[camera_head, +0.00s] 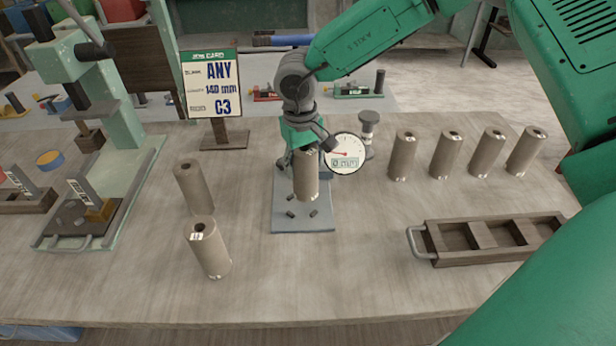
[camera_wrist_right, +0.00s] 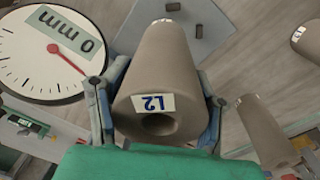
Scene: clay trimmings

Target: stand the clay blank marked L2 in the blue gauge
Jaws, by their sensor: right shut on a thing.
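The clay blank marked L2 (camera_wrist_right: 160,70) is a grey-brown hollow cylinder. My right gripper (camera_head: 305,150) is shut on it near its top, with a finger on each side in the right wrist view. In the head view the blank (camera_head: 306,180) hangs upright over the blue gauge's plate (camera_head: 303,223). Small dark pegs stand on the plate around and in front of its lower end. It looks a little above the plate, but contact is hard to tell. The gauge's round dial (camera_head: 345,153) reads 0 mm. My left gripper is not in view.
Two blanks (camera_head: 194,188) (camera_head: 208,248) stand left of the gauge. Several more (camera_head: 402,156) stand in a row at right. A wooden tray with compartments (camera_head: 433,259) lies front right. A job card (camera_head: 211,85) reads ANY, 140 mm, C3. A green press (camera_head: 120,125) stands left.

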